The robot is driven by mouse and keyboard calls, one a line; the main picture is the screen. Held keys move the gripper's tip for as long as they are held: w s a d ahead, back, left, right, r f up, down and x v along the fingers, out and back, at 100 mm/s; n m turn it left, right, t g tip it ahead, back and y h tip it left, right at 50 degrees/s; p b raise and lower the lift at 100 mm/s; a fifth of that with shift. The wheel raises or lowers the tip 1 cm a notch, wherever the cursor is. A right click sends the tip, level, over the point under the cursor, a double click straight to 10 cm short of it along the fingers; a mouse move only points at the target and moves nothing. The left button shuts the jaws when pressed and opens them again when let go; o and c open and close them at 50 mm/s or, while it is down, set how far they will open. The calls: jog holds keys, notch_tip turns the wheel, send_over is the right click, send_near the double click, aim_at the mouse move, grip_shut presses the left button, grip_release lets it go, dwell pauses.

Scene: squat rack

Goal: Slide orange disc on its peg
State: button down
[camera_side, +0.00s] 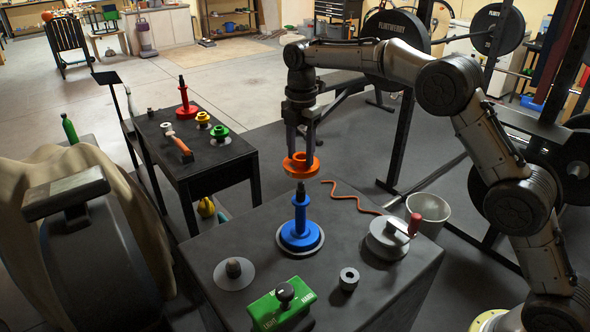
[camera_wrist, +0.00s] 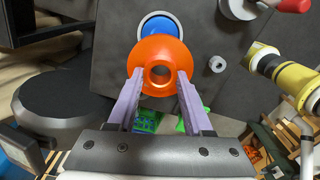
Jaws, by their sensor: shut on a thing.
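The orange disc (camera_side: 301,165) is a flanged ring with a raised hub and a central hole. My gripper (camera_side: 301,160) points down and is shut on its hub, holding it roughly level in the air. In the wrist view the disc (camera_wrist: 158,50) sits between both fingers (camera_wrist: 160,76), its hole open and empty. Below it on the near dark table stands an upright dark-tipped peg (camera_side: 300,189) carrying a blue flanged piece (camera_side: 299,222) on a grey round base. The disc is apart from the peg tip. Part of the blue piece (camera_wrist: 160,20) shows behind the disc in the wrist view.
The near table (camera_side: 330,262) holds a short dark peg on a grey plate (camera_side: 235,282), a green block (camera_side: 268,310), a small grey ring (camera_side: 348,279), a red-handled grey disc (camera_side: 388,240) and an orange cord (camera_side: 352,197). A second table (camera_side: 215,155) stands behind left.

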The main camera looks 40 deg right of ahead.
jog(key=w+a+n, duration=0.3)
jog(key=a, duration=0.8)
jog(key=n, duration=0.3)
send_over(231, 261)
notch_tip(231, 261, down, 12)
dwell(0.4)
jog(key=shift+f, duration=2.8)
jog(key=shift+f, duration=1.8)
